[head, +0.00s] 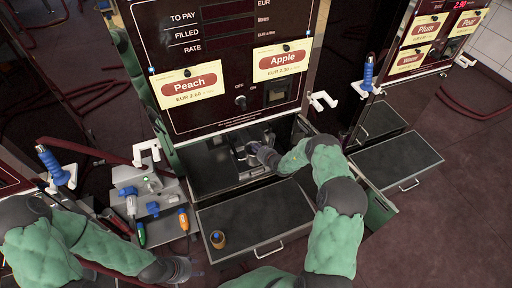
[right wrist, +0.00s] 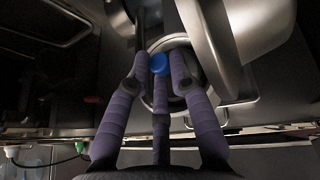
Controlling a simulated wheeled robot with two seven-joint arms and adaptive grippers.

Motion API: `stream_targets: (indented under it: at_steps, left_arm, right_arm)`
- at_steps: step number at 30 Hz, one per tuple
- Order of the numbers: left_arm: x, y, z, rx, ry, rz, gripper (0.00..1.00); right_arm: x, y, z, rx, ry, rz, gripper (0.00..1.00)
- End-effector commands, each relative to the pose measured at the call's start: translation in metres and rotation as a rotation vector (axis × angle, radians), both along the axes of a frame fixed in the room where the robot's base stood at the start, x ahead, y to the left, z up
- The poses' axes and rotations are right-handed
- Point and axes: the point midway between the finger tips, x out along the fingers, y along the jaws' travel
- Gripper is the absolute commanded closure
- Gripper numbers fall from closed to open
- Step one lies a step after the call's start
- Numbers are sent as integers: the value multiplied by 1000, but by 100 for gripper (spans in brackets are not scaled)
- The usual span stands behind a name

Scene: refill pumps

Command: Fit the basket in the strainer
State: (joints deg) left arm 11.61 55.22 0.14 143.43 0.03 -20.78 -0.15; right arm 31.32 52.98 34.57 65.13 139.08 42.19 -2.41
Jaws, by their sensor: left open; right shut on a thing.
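My right gripper (head: 258,149) reaches into the open pump cabinet (head: 205,175) under the Peach and Apple panel. In the right wrist view its purple fingers (right wrist: 159,72) are closed around a small part with a blue round end (right wrist: 159,63), which I take to be the basket's handle. The basket's body is mostly hidden. A round metal rim, apparently the strainer (right wrist: 172,44), lies right behind the fingertips. I cannot tell whether the basket sits inside it. My left gripper (head: 180,270) is open and empty, low at the front left.
A grey tray (head: 172,205) left of the cabinet holds several tools and fittings. A dark flat panel (head: 255,215) lies in front of the cabinet, with a small brown jar (head: 217,239) on it. In the right wrist view, a large grey metal casing (right wrist: 245,35) stands close right of the fingers.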

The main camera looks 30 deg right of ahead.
Motion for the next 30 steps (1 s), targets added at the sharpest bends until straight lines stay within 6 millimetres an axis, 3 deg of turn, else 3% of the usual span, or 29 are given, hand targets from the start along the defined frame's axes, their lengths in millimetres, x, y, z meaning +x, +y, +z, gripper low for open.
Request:
stream_targets:
  at_steps: [2,3,6,19,30]
  left_arm:
    - [0,0,0,0,0,0,55]
    - [0,0,0,0,0,0,55]
    - [0,0,0,0,0,0,55]
    - [0,0,0,0,0,0,55]
    - [0,0,0,0,0,0,55]
  right_arm:
    - [0,0,-1,0,-1,0,96]
    - [0,0,-2,0,-1,0,75]
    - [0,0,-2,0,0,0,50]
    - [-6,0,-2,3,6,1,50]
    - [-44,-6,18,1,1,-2,50]
